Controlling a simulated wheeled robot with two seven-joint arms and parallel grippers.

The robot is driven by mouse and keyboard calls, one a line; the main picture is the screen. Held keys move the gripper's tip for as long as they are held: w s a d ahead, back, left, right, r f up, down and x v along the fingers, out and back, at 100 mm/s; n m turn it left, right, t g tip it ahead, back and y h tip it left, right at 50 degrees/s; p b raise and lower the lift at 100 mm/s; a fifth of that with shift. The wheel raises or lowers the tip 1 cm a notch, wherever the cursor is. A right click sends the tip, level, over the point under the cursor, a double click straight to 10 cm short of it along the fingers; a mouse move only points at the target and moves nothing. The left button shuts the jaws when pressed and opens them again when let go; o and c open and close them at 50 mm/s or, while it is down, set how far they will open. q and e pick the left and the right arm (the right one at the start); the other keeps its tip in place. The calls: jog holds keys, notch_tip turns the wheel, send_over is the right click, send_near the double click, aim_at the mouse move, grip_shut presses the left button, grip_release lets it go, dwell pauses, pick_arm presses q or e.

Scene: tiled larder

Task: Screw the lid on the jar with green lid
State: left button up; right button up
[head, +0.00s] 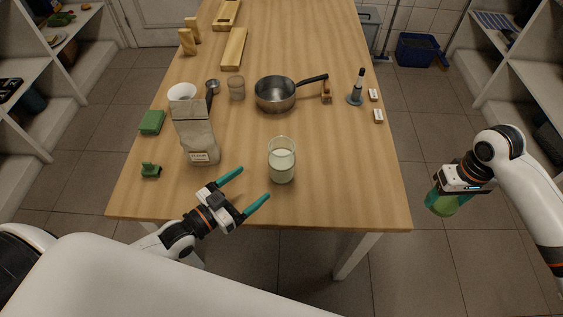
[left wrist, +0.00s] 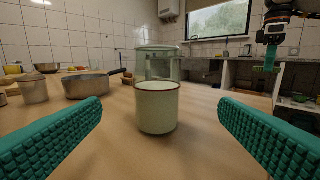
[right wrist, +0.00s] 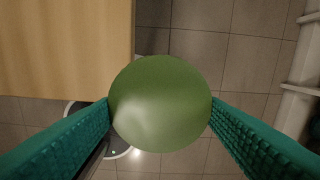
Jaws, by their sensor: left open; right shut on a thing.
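The glass jar (head: 282,162), with pale contents in its lower part, stands upright and uncovered near the table's front edge. It is centred in the left wrist view (left wrist: 157,108). My left gripper (head: 250,190) is open, its fingers pointing toward the jar from the front left; the jar shows ahead between them, apart from both. My right gripper (head: 444,205) is shut on the round green lid (right wrist: 160,103), held in the air off the table's right side. The lid's edges meet both fingers in the right wrist view. Its far side is hidden.
A paper bag (head: 196,135) and green items (head: 151,122) stand left of the jar. The table (head: 340,185) is clear right of the jar.

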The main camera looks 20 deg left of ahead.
aim_at(272, 165)
pick_arm(q)
jog(key=shift+a+r, duration=0.1)
dwell(0.3)
jog(key=shift+w+d, duration=0.2)
jog(key=shift+w, duration=0.15)
pick_arm(e)
jog(key=shift+r, duration=0.1)
pick_arm(q)
jog(key=x, duration=0.6)
jog(key=shift+p, duration=0.4)
pick_arm(e)
jog(key=shift+r, duration=0.3)
pick_arm(q)
jog(key=p+x, duration=0.1)
jog(key=x, duration=0.3)
jog(key=shift+w+a+r, duration=0.1)
jog(key=shift+r, duration=0.1)
pick_arm(e)
jog(key=shift+r, duration=0.45)
pick_arm(q)
jog(key=shift+w+d+f, duration=0.1)
jog(key=shift+w+d, duration=0.2)
jog(key=shift+w, duration=0.2)
